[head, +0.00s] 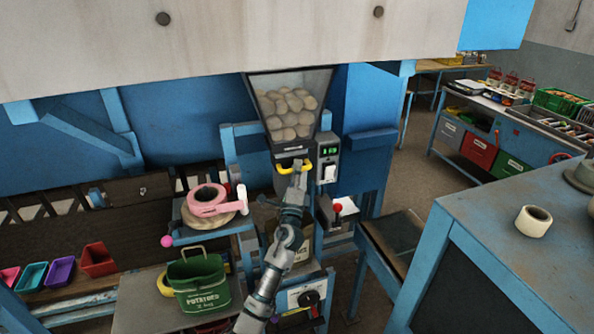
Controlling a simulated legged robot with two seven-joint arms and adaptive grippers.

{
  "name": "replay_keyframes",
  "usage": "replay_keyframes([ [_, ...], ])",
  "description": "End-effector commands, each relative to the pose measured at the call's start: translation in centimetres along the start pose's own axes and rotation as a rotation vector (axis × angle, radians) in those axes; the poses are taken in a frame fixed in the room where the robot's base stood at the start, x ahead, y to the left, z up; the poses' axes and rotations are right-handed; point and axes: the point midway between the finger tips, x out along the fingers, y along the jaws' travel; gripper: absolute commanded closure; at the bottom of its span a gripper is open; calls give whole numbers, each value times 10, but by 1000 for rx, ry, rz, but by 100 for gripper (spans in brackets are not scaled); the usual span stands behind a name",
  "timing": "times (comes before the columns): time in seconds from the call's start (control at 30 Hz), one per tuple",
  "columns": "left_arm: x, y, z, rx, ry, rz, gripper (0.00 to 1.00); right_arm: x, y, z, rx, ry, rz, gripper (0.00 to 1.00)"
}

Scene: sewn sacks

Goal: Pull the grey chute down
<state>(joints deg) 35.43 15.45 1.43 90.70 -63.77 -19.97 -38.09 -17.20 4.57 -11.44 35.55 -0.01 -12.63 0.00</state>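The grey chute (329,88) is a dark grey, funnel-shaped bin with a clear front, full of potatoes (290,112). It hangs under the pale overhead casing in the head view. A yellow handle (283,170) sits at its lower end. My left gripper (298,172) is at this handle, its fingers overlapping the bar. Whether the fingers are closed around it is too small to tell. My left arm comes up from the bottom and hides part of the stand below. My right gripper is not in view.
A pink tape roll (207,200) and a green potato basket (198,281) are to the left. A blue bench with a pale roll (533,221) fills the right foreground.

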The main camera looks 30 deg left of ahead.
Motion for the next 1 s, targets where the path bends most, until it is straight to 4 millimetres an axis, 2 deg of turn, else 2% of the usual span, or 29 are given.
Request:
replay_keyframes([
  [0.03, 0, -1, -1, 0, 1, -1, 94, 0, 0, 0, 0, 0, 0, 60],
  [0.07, 0, -1, -1, 0, 1, 0, 100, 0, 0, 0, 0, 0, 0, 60],
  [0.33, -1, 0, -2, 1, 0, 1, 100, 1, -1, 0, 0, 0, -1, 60],
  [0.47, -5, 7, -4, 1, 2, 0, 100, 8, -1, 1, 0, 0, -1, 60],
  [0.8, -32, 52, -17, 0, 6, 0, 100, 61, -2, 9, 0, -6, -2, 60],
  [1.0, -45, 72, -23, 0, 7, -1, 100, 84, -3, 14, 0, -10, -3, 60],
])
